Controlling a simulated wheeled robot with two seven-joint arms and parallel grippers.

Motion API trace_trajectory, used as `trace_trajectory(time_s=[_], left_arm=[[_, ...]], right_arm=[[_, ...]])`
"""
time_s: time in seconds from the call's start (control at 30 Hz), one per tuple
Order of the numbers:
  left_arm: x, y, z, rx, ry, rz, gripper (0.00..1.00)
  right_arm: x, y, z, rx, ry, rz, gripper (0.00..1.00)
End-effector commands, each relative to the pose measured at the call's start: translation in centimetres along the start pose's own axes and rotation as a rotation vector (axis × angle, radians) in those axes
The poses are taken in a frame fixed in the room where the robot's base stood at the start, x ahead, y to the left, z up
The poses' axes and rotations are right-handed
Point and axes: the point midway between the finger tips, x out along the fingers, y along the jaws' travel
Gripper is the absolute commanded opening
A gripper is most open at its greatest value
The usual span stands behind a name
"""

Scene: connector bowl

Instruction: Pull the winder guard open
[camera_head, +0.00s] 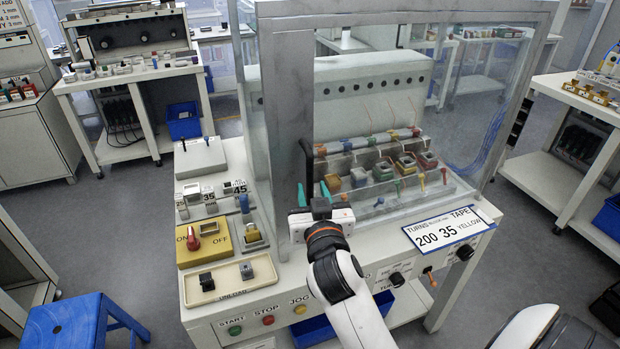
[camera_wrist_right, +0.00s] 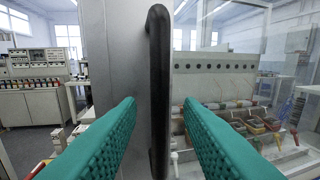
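The winder guard is a clear panel in a grey metal frame (camera_head: 288,95) that stands across the front of the winder. Its frame post also shows in the wrist view (camera_wrist_right: 118,60). A black upright bar handle (camera_head: 308,165) is on the left post; it runs down the middle of the wrist view (camera_wrist_right: 158,75). My right gripper (camera_head: 313,190) is at the handle with its teal fingers open. In the wrist view one finger is on each side of the handle, with a gap visible on both sides (camera_wrist_right: 160,103). My left gripper is out of view.
Left of the guard is a panel with a yellow switch plate (camera_head: 218,240) and a cream unload tray (camera_head: 232,280). Coloured parts (camera_head: 383,170) sit behind the clear panel. A blue stool (camera_head: 75,322) stands front left.

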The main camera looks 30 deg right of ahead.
Motion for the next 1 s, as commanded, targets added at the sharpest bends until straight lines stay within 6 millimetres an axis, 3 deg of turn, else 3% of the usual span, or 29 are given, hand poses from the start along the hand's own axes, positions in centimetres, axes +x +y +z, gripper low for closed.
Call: trace_trajectory(time_s=[0.23, 0.6, 0.8, 1.0], left_arm=[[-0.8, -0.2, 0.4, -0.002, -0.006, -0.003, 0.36], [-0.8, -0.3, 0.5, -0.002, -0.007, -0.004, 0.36], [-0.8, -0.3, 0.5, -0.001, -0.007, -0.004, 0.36], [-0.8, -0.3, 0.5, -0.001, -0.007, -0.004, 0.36]], right_arm=[[3.2, 0.0, 0.1, -0.001, 0.0, -0.001, 0.33], [3.7, 0.0, 0.0, 0.0, 0.0, -0.001, 0.33], [3.7, 0.0, 0.0, 0.0, 0.0, -0.001, 0.02], [3.7, 0.0, -0.1, 0.0, 0.001, -0.001, 0.0]])
